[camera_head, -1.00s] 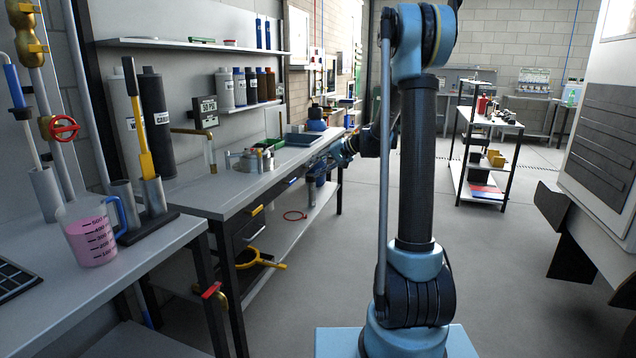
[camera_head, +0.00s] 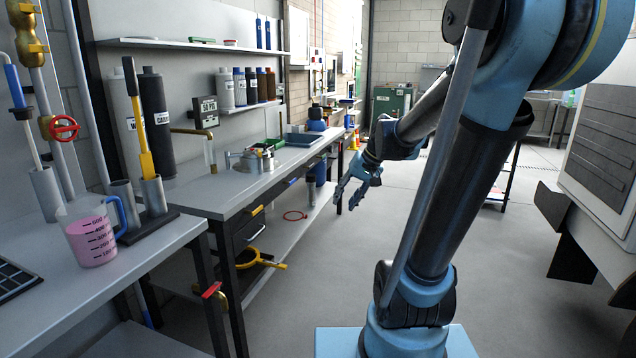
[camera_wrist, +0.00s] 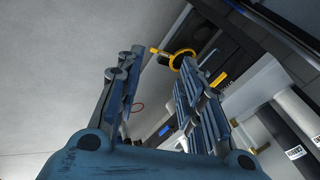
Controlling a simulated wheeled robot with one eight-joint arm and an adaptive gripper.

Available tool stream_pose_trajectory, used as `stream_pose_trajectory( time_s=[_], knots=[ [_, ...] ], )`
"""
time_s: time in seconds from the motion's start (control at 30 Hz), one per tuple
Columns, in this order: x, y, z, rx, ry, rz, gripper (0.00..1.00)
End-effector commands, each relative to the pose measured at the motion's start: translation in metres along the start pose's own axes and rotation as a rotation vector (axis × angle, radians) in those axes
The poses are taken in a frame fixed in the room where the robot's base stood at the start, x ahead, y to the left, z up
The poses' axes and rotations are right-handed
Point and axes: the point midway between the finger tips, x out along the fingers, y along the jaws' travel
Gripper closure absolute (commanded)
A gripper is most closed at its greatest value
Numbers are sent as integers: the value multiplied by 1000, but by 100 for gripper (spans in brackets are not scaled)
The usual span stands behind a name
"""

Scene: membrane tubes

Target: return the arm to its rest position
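My gripper (camera_head: 349,196) hangs in the air beside the right end of the long workbench (camera_head: 213,206), over the aisle floor. It points down and to the left. In the wrist view, the two blue fingers of my gripper (camera_wrist: 160,62) stand apart with a clear gap and nothing held between them. My arm's upper part leans towards the head camera and covers part of the room's right side.
A jug of pink liquid (camera_head: 92,232) stands on the near-left table. The aisle floor is open.

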Motion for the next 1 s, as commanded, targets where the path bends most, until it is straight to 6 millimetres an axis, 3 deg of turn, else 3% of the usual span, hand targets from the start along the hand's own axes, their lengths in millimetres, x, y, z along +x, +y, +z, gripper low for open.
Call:
stream_pose_trajectory(
  time_s=[0.1,0.6,0.8,1.0],
  knots=[
    [-4,16,34,-14,-8,59,65],
    [-5,93,155,-72,-39,315,65],
    [-1,119,188,-89,-49,394,65],
    [1,130,200,-95,-53,429,65]
  ],
)
